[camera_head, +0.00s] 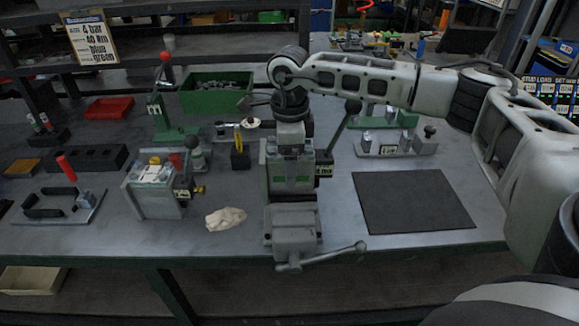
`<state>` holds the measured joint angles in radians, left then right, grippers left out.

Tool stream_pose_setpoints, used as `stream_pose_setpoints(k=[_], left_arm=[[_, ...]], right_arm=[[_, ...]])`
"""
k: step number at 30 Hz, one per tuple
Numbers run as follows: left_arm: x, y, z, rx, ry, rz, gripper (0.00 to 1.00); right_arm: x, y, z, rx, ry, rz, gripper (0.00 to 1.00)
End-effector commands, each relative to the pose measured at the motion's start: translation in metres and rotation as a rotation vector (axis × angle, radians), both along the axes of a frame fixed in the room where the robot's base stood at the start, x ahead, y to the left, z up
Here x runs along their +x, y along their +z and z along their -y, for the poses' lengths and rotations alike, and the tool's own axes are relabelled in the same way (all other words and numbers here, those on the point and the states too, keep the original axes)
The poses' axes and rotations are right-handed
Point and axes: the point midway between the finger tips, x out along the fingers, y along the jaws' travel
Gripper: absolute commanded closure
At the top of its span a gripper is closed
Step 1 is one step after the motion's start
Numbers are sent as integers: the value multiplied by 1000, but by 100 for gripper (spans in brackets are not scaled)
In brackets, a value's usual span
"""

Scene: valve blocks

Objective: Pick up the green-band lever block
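A grey block with green bands (279,181) stands at the vise (296,232) near the table's front edge. A dark lever with a black knob (353,106) rises to the right beside it; I take it to be this block's lever. My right gripper (290,148) comes in from the right and points down at the block's top. Its fingertips are hard to make out, so I cannot tell whether they touch or grip the block. My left gripper is not in view.
Another grey valve block (155,196) stands to the left, with a cream cloth (226,219) between. A green press (163,112), a green bin (216,92) and a red tray (109,108) are farther back. A dark mat (412,201) lies empty at right.

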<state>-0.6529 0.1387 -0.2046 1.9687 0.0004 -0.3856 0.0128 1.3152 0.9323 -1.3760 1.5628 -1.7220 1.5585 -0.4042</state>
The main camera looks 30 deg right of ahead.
Motion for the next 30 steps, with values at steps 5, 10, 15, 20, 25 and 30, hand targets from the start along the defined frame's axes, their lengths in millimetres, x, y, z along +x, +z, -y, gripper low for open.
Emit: stream_pose_setpoints(k=[5,10,15,20,25,30], left_arm=[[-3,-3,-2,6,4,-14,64],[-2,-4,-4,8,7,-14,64],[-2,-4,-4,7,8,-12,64],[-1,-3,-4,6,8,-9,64],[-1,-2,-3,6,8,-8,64],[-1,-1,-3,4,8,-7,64]], right_arm=[[0,-18,0,1,0,0,20],[0,-20,0,2,0,1,20],[0,-20,0,2,0,1,48],[0,-20,0,2,0,1,92],[2,-16,-1,5,0,10,100],[3,-14,-1,4,0,11,100]])
